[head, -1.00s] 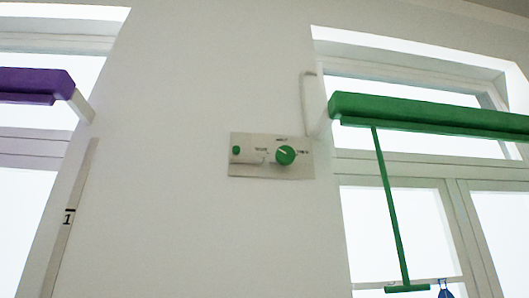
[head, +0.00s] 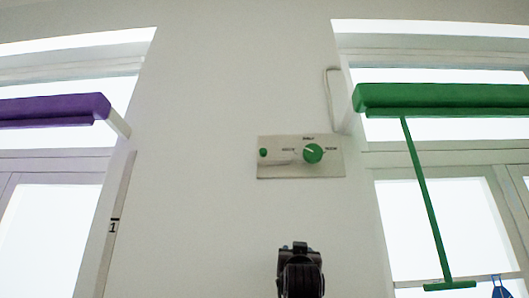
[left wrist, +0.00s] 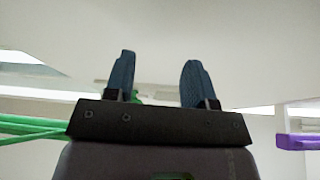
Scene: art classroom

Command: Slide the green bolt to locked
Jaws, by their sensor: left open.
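I cannot make out a green bolt in any view. A light wall panel (head: 270,168) between the two windows carries a round green knob (head: 313,153) and a small green button (head: 264,152). My left gripper (left wrist: 157,72) is open in the left wrist view, its two dark blue fingers apart with nothing held. A bit of green (left wrist: 135,97) shows behind its left finger. In the head view a black part of my arm (head: 301,272) stands below the panel, apart from it in the picture. My right gripper is not in view.
A green box-shaped bar (head: 445,98) crosses the right window, with a green T-ended rod (head: 423,205) hanging below. A purple bar (head: 50,110) crosses the left window. A strip marked 1 (head: 114,226) stands by the left window.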

